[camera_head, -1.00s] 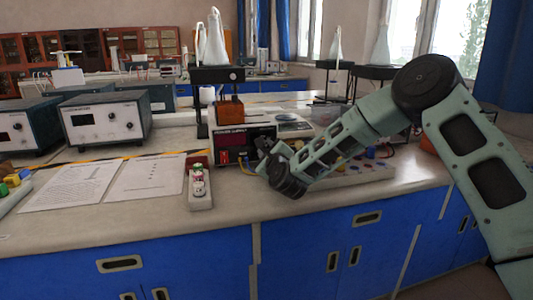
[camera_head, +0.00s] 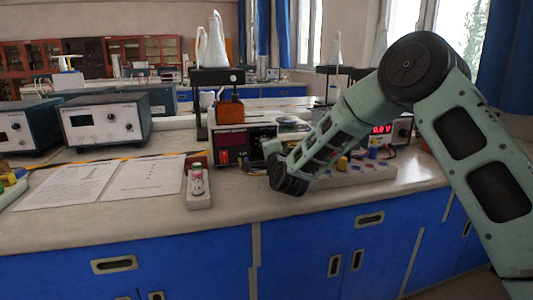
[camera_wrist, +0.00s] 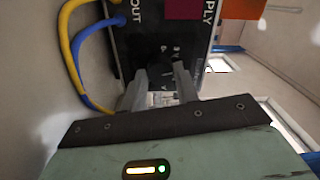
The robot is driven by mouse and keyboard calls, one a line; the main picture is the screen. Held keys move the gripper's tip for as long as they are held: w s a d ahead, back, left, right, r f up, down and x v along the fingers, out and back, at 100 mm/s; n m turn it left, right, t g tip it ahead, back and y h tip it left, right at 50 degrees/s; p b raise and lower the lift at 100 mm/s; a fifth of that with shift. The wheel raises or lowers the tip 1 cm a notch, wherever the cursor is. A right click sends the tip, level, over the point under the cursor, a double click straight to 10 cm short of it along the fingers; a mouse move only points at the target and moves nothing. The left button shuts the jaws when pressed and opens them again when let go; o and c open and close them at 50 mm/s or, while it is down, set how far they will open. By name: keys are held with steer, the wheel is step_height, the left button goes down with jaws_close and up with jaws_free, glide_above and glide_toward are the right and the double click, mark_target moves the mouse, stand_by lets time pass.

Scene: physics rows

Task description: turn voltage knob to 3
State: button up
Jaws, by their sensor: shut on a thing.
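The power supply (camera_head: 231,146) stands on the bench, a dark box with a red display, partly hidden behind my arm in the head view. The knob's pointer cannot be made out. The knob is hidden in the head view.
A yellow cable (camera_wrist: 68,47) and a blue cable (camera_wrist: 86,75) plug into the panel beside my gripper. Printed sheets (camera_head: 142,179) lie to the left. A red-lit meter (camera_head: 381,129) stands to the right.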

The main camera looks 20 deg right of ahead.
steer(key=n+b, duration=0.1)
steer(key=n, duration=0.4)
steer(key=shift+f, duration=0.15)
stand_by(0.4)
steer(key=o, duration=1)
steer(key=shift+c, duration=0.2)
steer(key=shift+s, duration=0.1)
steer(key=s, duration=1.7)
steer(key=shift+s, duration=0.15)
